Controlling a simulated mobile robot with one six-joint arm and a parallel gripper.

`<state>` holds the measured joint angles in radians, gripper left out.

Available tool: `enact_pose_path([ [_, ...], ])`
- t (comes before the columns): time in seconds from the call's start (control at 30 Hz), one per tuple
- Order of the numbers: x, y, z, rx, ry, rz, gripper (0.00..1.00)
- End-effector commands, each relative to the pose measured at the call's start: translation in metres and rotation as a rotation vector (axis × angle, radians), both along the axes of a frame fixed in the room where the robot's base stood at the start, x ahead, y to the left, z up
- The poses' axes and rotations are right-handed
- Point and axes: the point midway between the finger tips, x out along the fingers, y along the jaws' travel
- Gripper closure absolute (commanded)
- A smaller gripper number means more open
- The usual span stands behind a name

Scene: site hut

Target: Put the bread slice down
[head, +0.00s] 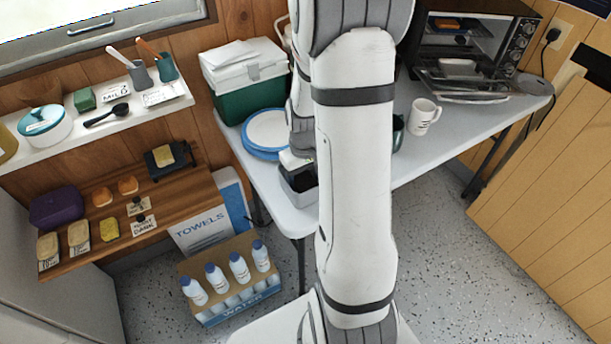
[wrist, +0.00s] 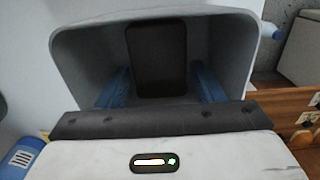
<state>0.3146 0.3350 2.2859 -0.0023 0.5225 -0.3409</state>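My gripper (head: 299,153) is partly hidden behind my arm in the head view, just above a small grey tub (head: 297,187) on the table's left end. In the wrist view, my gripper (wrist: 160,75) has its two blue fingers apart, pointing down into the grey tub (wrist: 240,60). A very dark, round-cornered slab (wrist: 157,55) shows between the fingers. I cannot tell whether it is a bread slice, nor whether the fingers touch it or it lies on the tub's floor. Another bread slice (head: 164,156) lies on a black holder on the wooden shelf.
Blue-rimmed plates (head: 266,131) and a green cooler (head: 244,78) stand beside the tub. A white mug (head: 423,116) and a toaster oven (head: 470,55) are to the right. The wooden shelf (head: 185,200) holds several breads. A box of bottles (head: 232,280) stands on the floor.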

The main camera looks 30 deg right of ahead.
Motion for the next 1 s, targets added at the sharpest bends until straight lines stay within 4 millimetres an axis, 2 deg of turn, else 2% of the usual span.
enact_pose_path([
  [0.27,0.001,0.000,0.008,-0.001,-0.003,0.001,0.39],
  [0.37,0.001,0.000,0.024,-0.002,-0.005,0.001,0.39],
  [0.7,0.001,0.001,0.096,-0.002,-0.005,0.002,0.39],
  [1.0,-0.002,0.006,0.127,-0.003,-0.008,0.004,0.39],
])
